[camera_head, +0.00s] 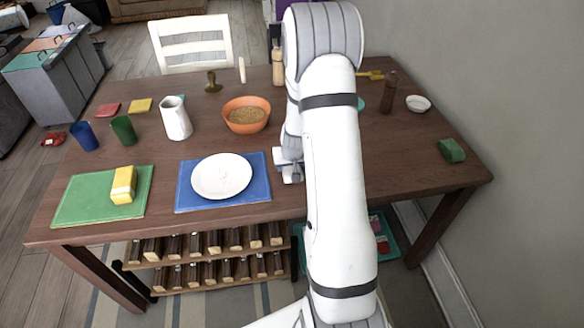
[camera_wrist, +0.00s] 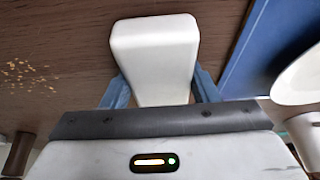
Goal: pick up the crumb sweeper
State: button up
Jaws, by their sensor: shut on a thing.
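The crumb sweeper (camera_wrist: 155,50) is a white, rounded block in the wrist view. My gripper (camera_wrist: 160,92) is shut on it, with one blue-grey finger on each side. The sweeper is over the dark table top; I cannot tell whether it touches the wood. Crumbs (camera_wrist: 25,76) lie on the wood to the left in the wrist view.
A blue mat (camera_head: 181,200) with a white plate (camera_head: 222,176) lies beside the arm on the wooden table (camera_head: 420,170). An orange bowl (camera_head: 246,124), a white pitcher (camera_head: 175,119) and a dark pepper mill (camera_head: 388,93) stand farther back. The table's right front is mostly clear.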

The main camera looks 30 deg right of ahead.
jog(key=c, duration=0.4)
jog(key=shift+o, duration=0.2)
notch_tip(320, 180, up, 10)
jog(key=p, duration=0.5)
jog(key=shift+r, duration=0.15)
